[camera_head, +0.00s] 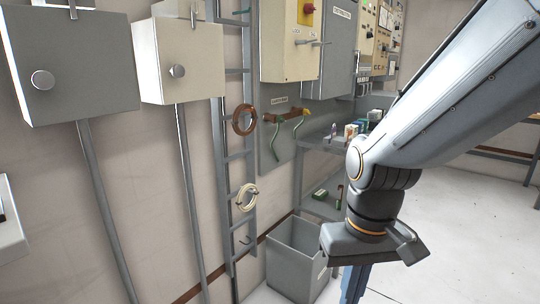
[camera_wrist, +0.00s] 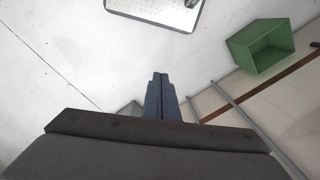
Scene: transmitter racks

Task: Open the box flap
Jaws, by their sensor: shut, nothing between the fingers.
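Several closed boxes hang on the wall in the head view; I cannot tell which one the task means. A grey box (camera_head: 75,60) with a round knob is at the far left. A cream box (camera_head: 190,62) with a round knob is beside it. Another cream box (camera_head: 285,40) has a red and yellow switch and a lever handle. A grey cabinet (camera_head: 332,50) stands right of it. My gripper (camera_head: 352,288) points down at the lower middle, apart from all of them. In the wrist view its blue fingers (camera_wrist: 161,82) are together and hold nothing.
A grey open bin (camera_head: 297,262) is on the floor left of my gripper. A ladder-like rack (camera_head: 235,150) with hanging coils is on the wall. A shelf (camera_head: 325,147) with small items is behind my arm. The wrist view shows a green open box (camera_wrist: 262,45). Floor at right is clear.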

